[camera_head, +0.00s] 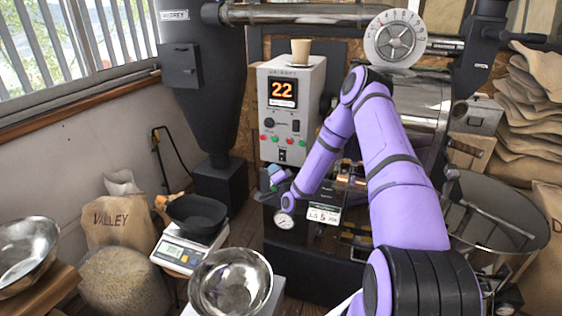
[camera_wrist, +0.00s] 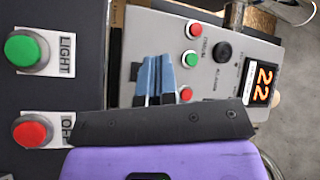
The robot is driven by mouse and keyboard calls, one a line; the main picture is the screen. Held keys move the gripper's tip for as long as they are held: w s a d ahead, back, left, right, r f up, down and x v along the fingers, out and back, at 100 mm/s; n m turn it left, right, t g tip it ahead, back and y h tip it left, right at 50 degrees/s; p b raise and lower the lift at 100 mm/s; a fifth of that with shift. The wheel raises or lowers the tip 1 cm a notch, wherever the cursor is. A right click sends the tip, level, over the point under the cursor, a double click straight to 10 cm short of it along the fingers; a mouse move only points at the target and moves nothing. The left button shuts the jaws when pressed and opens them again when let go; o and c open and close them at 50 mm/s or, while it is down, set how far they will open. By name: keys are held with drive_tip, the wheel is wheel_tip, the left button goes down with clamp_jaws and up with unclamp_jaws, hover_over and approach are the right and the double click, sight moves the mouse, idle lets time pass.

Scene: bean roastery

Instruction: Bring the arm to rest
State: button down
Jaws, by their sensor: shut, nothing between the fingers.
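My gripper (camera_head: 274,172) is at the end of my purple arm, in front of the lower part of the grey control box (camera_head: 291,70). In the wrist view my gripper's blue-grey fingers (camera_wrist: 156,68) are together with nothing between them. They appear over the box's panel, near its red and green buttons; the exact gap to the panel cannot be told. My arm is bent, with its elbow raised in front of the roaster.
The box's display (camera_head: 282,93) reads 22, and a paper cup (camera_head: 300,51) stands on top. The wrist view shows a green LIGHT button (camera_wrist: 25,48) and a red OFF button (camera_wrist: 33,131). A scale (camera_head: 181,250) with a black scoop (camera_head: 196,214) and a steel bowl (camera_head: 231,284) stand left.

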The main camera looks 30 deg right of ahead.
drive_tip(key=shift+s+a, duration=0.25)
drive_tip(key=shift+a, duration=0.1)
idle(0.3)
drive_tip(key=a+r+n+g+y, duration=0.25)
drive_tip(key=a+r+n, duration=0.2)
drive_tip(key=r, duration=0.45)
drive_tip(key=a+r+n+g+y, duration=0.1)
drive_tip(key=a+r+n+g, duration=0.3)
drive_tip(key=r, duration=0.6)
drive_tip(key=s+a+r+n+g+h, duration=0.1)
drive_tip(key=s+a+r+n+g, duration=0.2)
drive_tip(key=s+r, duration=0.9)
drive_tip(key=s+a+r+n+g, duration=0.1)
drive_tip(key=s+r, duration=0.1)
drive_tip(key=s, duration=0.8)
drive_tip(key=s+a+r+n+g, duration=0.1)
drive_tip(key=s+a+r+g, duration=0.1)
drive_tip(key=s, duration=0.9)
drive_tip(key=s+a+r+n+g, duration=0.1)
drive_tip(key=s+a+r, duration=0.1)
drive_tip(key=s, duration=0.8)
drive_tip(key=shift+s+r+g, duration=0.3)
drive_tip(key=shift+r+g, duration=0.05)
drive_tip(key=shift+r, duration=0.2)
